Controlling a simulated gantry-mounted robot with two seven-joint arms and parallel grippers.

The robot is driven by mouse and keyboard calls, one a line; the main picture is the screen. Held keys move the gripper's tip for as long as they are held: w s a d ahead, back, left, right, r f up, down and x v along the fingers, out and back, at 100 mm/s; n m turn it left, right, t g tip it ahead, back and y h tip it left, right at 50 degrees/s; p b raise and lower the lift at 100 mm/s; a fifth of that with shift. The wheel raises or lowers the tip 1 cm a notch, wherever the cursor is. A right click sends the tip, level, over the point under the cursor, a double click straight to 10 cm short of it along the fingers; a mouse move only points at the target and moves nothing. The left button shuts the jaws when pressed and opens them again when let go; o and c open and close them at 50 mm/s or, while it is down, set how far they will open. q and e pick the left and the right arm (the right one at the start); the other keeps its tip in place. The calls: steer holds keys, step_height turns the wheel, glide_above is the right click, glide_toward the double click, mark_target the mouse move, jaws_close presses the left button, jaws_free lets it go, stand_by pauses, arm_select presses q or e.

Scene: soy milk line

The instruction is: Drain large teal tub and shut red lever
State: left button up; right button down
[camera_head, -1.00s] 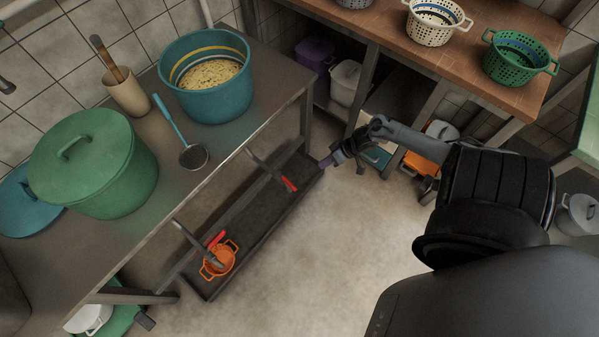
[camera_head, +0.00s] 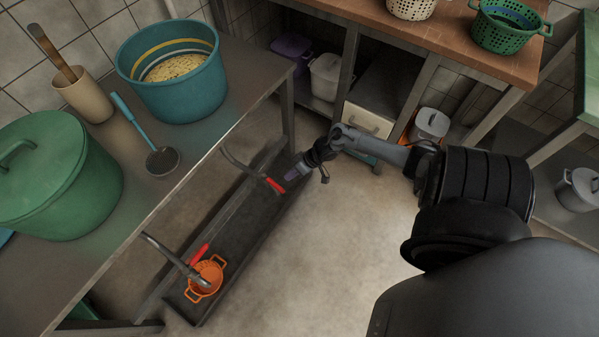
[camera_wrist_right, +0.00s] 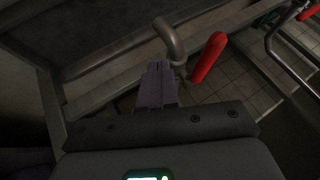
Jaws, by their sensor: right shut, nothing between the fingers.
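The large teal tub (camera_head: 190,99) stands on the metal counter with pale yellowish contents inside. Below it, a bent drain pipe (camera_head: 240,165) ends in a red lever (camera_head: 275,185) over the dark trough; the same lever shows in the right wrist view (camera_wrist_right: 208,58). My right gripper (camera_head: 291,175) is shut and empty, just right of this lever. In the right wrist view its purple fingers (camera_wrist_right: 158,86) are pressed together, left of the lever and below the pipe's bend. I cannot tell whether they touch anything. My left gripper is out of view.
A second drain pipe (camera_head: 165,253) with a red lever (camera_head: 200,253) reaches over an orange pot (camera_head: 205,279) in the trough (camera_head: 232,237). A green lidded tub (camera_head: 55,185) and a ladle (camera_head: 161,160) are on the counter (camera_head: 105,226). The floor right of the trough is clear.

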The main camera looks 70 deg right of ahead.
mark_target(273, 183)
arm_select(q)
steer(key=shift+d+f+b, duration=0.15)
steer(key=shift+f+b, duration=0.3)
arm_select(e)
steer(key=shift+w+a+r, duration=0.15)
steer(key=shift+a+r, duration=0.05)
steer(key=shift+a, duration=0.35)
steer(key=shift+w+a+r, duration=0.15)
steer(key=shift+w+a, duration=0.05)
steer(key=shift+a, duration=0.35)
steer(key=shift+w+a+r, duration=0.15)
steer(key=shift+a+r, duration=0.05)
steer(key=shift+a, duration=0.35)
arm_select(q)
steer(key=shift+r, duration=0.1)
